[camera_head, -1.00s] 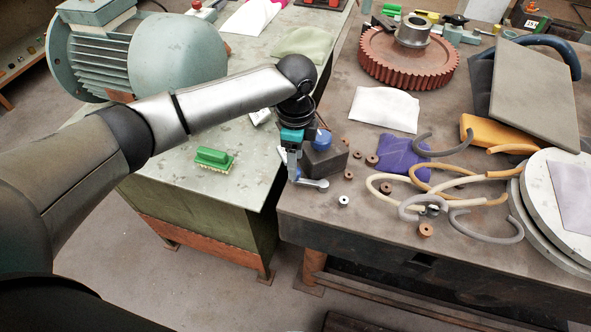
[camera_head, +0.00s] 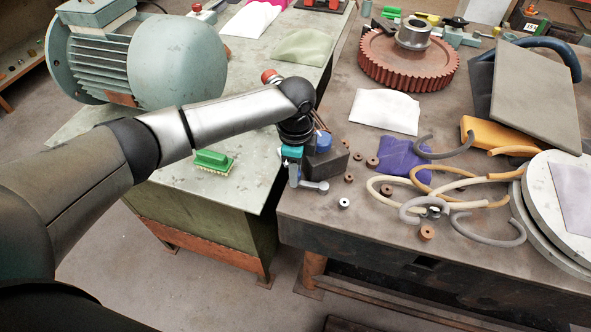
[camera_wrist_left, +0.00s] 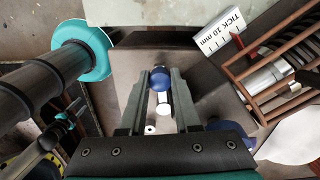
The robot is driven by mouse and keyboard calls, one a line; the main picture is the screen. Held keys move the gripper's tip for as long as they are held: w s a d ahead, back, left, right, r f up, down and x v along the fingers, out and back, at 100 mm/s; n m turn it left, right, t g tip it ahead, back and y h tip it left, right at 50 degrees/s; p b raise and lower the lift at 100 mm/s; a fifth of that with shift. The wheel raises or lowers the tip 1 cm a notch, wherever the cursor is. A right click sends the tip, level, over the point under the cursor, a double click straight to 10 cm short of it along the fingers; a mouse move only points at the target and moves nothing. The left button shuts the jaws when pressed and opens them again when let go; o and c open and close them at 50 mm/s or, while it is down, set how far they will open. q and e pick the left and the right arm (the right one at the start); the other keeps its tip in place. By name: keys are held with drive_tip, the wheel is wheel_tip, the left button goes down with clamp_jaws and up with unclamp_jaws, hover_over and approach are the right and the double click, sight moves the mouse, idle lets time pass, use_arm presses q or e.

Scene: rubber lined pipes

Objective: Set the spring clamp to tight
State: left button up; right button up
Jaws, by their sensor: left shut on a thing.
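The spring clamp, as far as I can tell, is the dark block (camera_head: 328,162) at the near left edge of the right table. It has a blue knob (camera_head: 323,141) on top and a grey lever (camera_head: 316,186) with a rounded end at its front. My left gripper (camera_head: 294,182) is beside the block, low at the lever. In the left wrist view its fingers (camera_wrist_left: 160,88) are closed around a blue ball-shaped handle (camera_wrist_left: 160,76) with a pale stem.
Several brown bushings (camera_head: 372,161) and a steel one (camera_head: 344,202) lie by the block. Curved hoses (camera_head: 455,181) and a purple cloth (camera_head: 400,153) are to the right. A red gear (camera_head: 408,64) stands behind. A green brush (camera_head: 212,159) lies on the left table.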

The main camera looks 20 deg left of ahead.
use_arm(q)
clamp_jaws()
idle(0.8)
